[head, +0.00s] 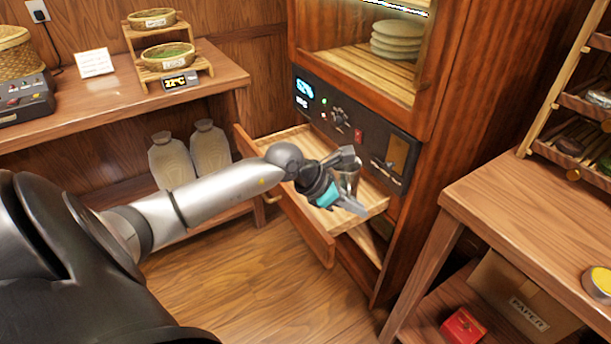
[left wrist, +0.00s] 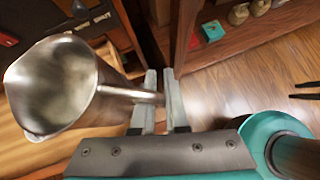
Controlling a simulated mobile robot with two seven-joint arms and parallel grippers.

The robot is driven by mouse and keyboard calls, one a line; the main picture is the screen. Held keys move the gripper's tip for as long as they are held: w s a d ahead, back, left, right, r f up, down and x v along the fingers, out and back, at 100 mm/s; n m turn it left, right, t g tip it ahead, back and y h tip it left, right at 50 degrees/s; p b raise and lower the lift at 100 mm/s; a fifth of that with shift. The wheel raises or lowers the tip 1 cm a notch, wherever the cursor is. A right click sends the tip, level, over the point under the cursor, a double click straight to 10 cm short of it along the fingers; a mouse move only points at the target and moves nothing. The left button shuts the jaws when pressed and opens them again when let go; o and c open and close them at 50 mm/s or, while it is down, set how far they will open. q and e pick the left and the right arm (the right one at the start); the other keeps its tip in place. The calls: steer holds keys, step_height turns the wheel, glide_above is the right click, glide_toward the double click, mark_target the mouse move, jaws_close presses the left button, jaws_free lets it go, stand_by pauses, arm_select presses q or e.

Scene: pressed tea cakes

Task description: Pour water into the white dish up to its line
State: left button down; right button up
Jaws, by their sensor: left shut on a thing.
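My left gripper (head: 343,185) is shut on the handle of a metal jug (head: 350,176) and holds it over the open drawer (head: 290,143) of the tall cabinet. In the left wrist view, the jug (left wrist: 62,85) fills the left side, its handle between the fingers (left wrist: 160,95). I cannot tell the water level inside. No white dish is clearly visible; my arm and the jug hide part of the drawer.
The cabinet has a dark control panel (head: 350,130) above the drawer and stacked plates (head: 397,40) on a shelf. A wooden table (head: 530,210) stands at right, with a cardboard box (head: 520,300) below. A side table (head: 110,95) is at left. Open floor (head: 240,285) lies between.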

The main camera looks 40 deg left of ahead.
arm_select(q)
steer(key=w+a+f+n+b, duration=0.1)
steer(key=w+a+f+b, duration=0.1)
steer(key=f, duration=0.1)
steer(key=w+a+f+y+b, duration=0.1)
steer(key=a+f+b, duration=0.2)
steer(key=w+a+f+n+t+y+b, duration=0.1)
steer(key=w+a+f+b, duration=0.1)
steer(key=a+f, duration=0.1)
steer(key=shift+w+a+f+n, duration=0.1)
steer(key=shift+w+f+n, duration=0.1)
steer(key=shift+w+n, duration=0.15)
steer(key=shift+w+a+f+b, duration=0.25)
steer(key=shift+a+f+b, duration=0.05)
steer(key=shift+a+b, duration=0.15)
arm_select(e)
steer(key=w+r+t, duration=0.1)
steer(key=w+r, duration=0.3)
steer(key=shift+w+a+r, duration=0.3)
steer(key=shift+w+r, duration=0.05)
arm_select(q)
steer(key=shift+d, duration=0.1)
